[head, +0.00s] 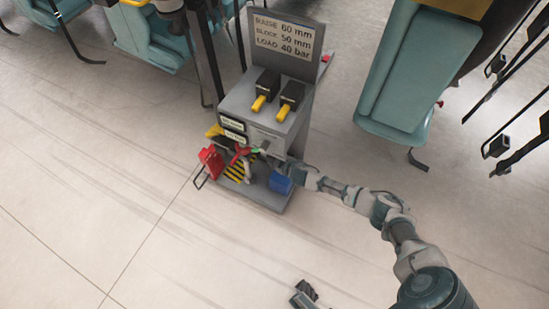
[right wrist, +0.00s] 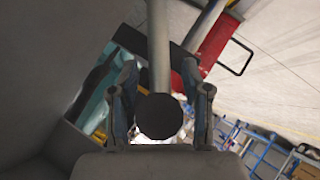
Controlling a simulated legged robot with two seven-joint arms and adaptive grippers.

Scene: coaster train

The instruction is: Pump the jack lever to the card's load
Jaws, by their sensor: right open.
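The card (head: 284,38) on top of the grey cabinet reads RAISE 60 mm, BLOCK 50 mm, LOAD 40 bar. In the right wrist view, a grey rod with a dark round end (right wrist: 160,116), which looks like the jack lever, points toward the camera between my fingers. My right gripper (right wrist: 161,105) is open, with one finger on each side of the rod; I cannot tell whether they touch it. In the head view, my right gripper (head: 262,152) is small at the cabinet's lower front. A dark part (head: 303,294) at the bottom edge looks like my left gripper; its fingers are unclear.
The grey cabinet (head: 299,125) carries two black blocks with yellow handles (head: 259,103). A red box (head: 211,161) with a wire handle, a striped plate (head: 234,173) and a blue block (head: 280,183) are at its base. Teal seats (head: 398,75) stand behind.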

